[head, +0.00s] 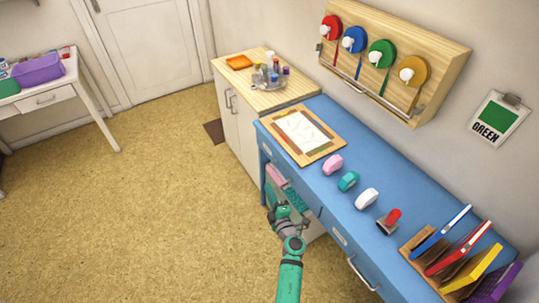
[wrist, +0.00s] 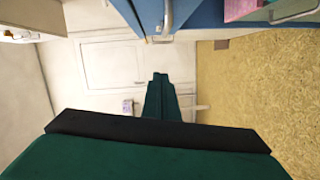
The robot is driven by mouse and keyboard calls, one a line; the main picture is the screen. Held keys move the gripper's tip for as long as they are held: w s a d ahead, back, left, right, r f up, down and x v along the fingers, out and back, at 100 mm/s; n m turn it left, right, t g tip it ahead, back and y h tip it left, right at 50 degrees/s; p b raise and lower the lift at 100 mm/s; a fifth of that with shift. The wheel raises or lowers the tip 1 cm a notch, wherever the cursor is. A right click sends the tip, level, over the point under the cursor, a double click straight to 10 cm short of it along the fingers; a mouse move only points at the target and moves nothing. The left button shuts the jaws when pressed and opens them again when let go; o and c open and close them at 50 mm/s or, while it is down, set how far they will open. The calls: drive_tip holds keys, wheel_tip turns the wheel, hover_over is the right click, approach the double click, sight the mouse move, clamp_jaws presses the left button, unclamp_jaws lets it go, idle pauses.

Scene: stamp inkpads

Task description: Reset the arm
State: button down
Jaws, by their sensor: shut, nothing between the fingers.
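My gripper (head: 274,208) is at the end of my teal arm, in front of the blue counter (head: 410,205) and below its top in the head view. In the wrist view the dark green fingers (wrist: 159,82) are together, with nothing between them. My arm comes up from the bottom edge of the head view and partly hides the front of the counter.
A pink and teal item (head: 278,176) shows at the counter's front, close to my gripper. Tape reels hang on a wooden wall rack (head: 440,75). The floor (head: 130,220) at left is clear.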

drive_tip(key=s+a+r+m+t+h, duration=0.1)
drive_tip(key=s+a+m, duration=0.15)
drive_tip(key=s, duration=0.65)
drive_tip(key=s+a+r+m+h, duration=0.1)
drive_tip(key=s+m, duration=0.3)
drive_tip(key=s, duration=0.4)
drive_tip(key=s+a+r+m+t+h, duration=0.15)
drive_tip(key=s+m, duration=0.25)
drive_tip(key=s, duration=0.5)
drive_tip(key=s+d+r+m+g, duration=0.1)
drive_tip(key=s+r+m, duration=0.2)
drive_tip(key=s, duration=0.4)
drive_tip(key=s+d+r+m+g+h, duration=0.1)
drive_tip(key=s+d+r+m, duration=0.1)
drive_tip(key=s, duration=0.6)
drive_tip(key=s+d+r+m+g+h, duration=0.1)
drive_tip(key=s+r+m, duration=0.3)
drive_tip(key=s+r, duration=0.2)
drive_tip(key=shift+s+d+r, duration=0.25)
drive_tip(key=shift+s+d, duration=0.1)
drive_tip(key=shift+s, duration=0.85)
drive_tip(key=shift+g, duration=0.25)
